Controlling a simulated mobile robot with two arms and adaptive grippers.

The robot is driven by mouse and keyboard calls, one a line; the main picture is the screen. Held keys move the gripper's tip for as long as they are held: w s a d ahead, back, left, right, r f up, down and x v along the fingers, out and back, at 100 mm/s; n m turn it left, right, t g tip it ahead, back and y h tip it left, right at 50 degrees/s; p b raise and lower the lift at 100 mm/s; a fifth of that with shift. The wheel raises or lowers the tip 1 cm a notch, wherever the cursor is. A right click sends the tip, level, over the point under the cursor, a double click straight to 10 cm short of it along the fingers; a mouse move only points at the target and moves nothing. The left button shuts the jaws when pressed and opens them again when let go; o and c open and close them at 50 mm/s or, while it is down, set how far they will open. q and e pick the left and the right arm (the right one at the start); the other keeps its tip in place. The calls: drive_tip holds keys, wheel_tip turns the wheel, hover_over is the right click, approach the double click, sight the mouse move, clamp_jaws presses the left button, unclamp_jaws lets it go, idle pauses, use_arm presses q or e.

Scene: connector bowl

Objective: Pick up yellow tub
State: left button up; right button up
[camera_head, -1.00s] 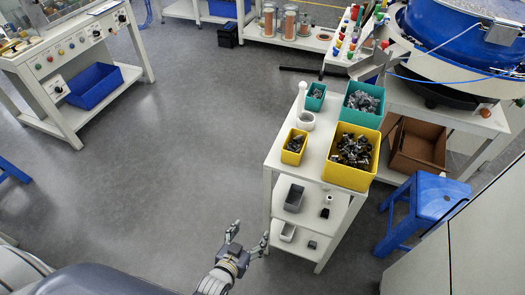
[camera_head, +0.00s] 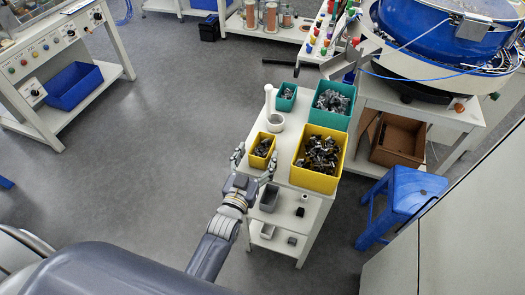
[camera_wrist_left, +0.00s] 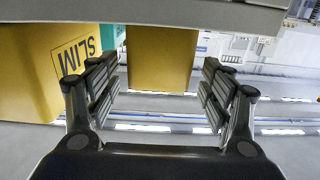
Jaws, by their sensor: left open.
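A small yellow tub (camera_head: 258,162) filled with dark parts stands on the white shelf unit's top (camera_head: 279,168), near its left edge. A larger yellow tub (camera_head: 316,182), also full of metal parts, stands right of it. My left gripper (camera_head: 254,167) is open at the near side of the small tub, its fingers spread to either side. In the left wrist view the small tub (camera_wrist_left: 162,62) appears centred beyond the open fingers (camera_wrist_left: 160,88). The larger tub (camera_wrist_left: 28,75), marked SLIM, fills the left side there. My right gripper is not in view.
Grey containers (camera_head: 269,199) sit on the lower shelves. A blue stool (camera_head: 404,196) stands right. Open floor lies left.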

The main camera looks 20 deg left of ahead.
sight(267, 135)
use_arm(q)
drive_tip(key=w, duration=0.3)
drive_tip(key=shift+w+d+p, duration=0.15)
drive_tip(key=shift+w+p, duration=0.15)
drive_tip(key=shift+p, duration=0.1)
drive_tip(key=shift+w+f, duration=0.1)
drive_tip(key=shift+w, duration=0.45)
drive_tip(key=shift+c, duration=0.8)
drive_tip(key=c, duration=0.9)
drive_tip(key=shift+c, duration=0.5)
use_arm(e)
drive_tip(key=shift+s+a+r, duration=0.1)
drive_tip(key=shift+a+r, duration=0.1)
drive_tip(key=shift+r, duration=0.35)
